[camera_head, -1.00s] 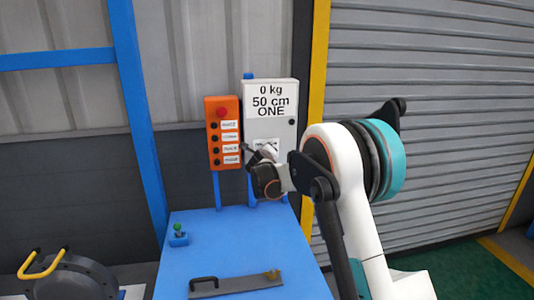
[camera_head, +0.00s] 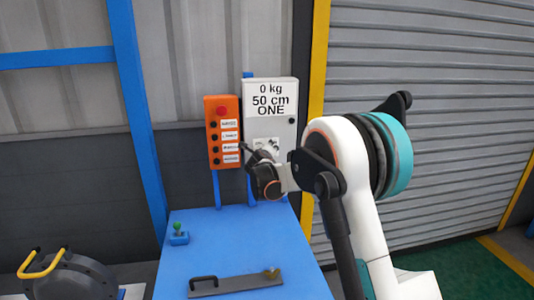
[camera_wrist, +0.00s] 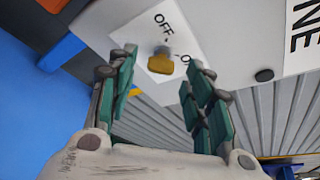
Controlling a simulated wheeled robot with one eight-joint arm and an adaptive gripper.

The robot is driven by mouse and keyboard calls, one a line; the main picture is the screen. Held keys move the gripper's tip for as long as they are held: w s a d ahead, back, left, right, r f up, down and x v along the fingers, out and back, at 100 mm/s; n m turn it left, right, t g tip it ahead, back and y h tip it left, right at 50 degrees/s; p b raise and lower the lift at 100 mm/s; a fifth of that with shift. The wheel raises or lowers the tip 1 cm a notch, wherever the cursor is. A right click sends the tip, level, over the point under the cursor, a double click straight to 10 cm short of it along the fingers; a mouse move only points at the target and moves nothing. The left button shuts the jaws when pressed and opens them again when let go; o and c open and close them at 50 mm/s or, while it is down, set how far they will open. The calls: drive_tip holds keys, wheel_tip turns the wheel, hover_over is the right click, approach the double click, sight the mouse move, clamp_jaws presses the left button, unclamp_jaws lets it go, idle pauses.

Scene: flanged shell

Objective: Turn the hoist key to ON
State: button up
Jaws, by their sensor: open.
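The hoist key (camera_wrist: 160,64) is a small brass-yellow key on a white label plate (camera_wrist: 188,42) in the wrist view. The plate reads OFF near the key's upper side; the other word is partly covered by the right finger. The plate is on the front of the light grey control box (camera_head: 284,130), which reads 0 kg, 50 cm, ONE. My gripper (camera_wrist: 163,70) is open, with its green-padded fingers either side of the key and no visible contact. In the head view my gripper (camera_head: 257,154) is before the box's lower left; the key is hidden there.
An orange button panel (camera_head: 222,132) with a red button stands just left of the box. On the blue table (camera_head: 230,235) are a green-topped joystick (camera_head: 178,234) and a grey plate with a black handle (camera_head: 235,284). The table's middle is clear.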

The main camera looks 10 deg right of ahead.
drive_tip(key=v, duration=1)
drive_tip(key=shift+s, duration=0.3)
drive_tip(key=shift+a, duration=0.1)
